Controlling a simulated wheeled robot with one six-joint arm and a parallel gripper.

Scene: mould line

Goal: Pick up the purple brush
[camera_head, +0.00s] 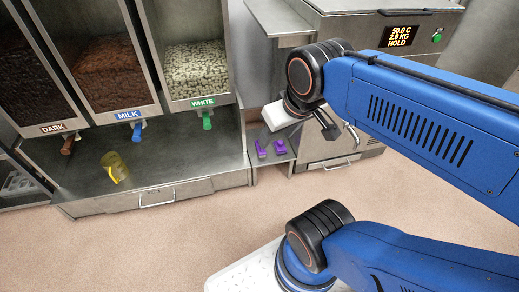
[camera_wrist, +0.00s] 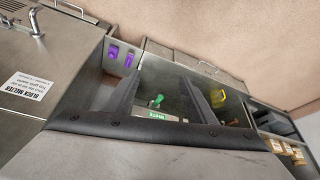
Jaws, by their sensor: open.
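Two small purple things lie side by side on a narrow grey shelf (camera_head: 272,160) between the dispenser counter and the machine at the right. In the head view one is the left purple thing (camera_head: 261,149) and the other the right purple thing (camera_head: 280,146). They also show in the wrist view as an upper-left purple piece (camera_wrist: 113,52) and a second purple piece (camera_wrist: 130,60). They are too small to tell which is the brush. My gripper (camera_wrist: 163,82) is open and empty, its dark fingers apart in the wrist view. It hangs above the shelf, clear of both purple things.
Dark, milk and white chocolate bins stand at the left, with a brown, a blue and a green tap (camera_head: 207,120). A yellow-handled clear jug (camera_head: 112,167) stands on the counter (camera_head: 75,180). A machine with a display (camera_head: 402,36) stands at the right. The floor (camera_head: 130,245) in front is clear.

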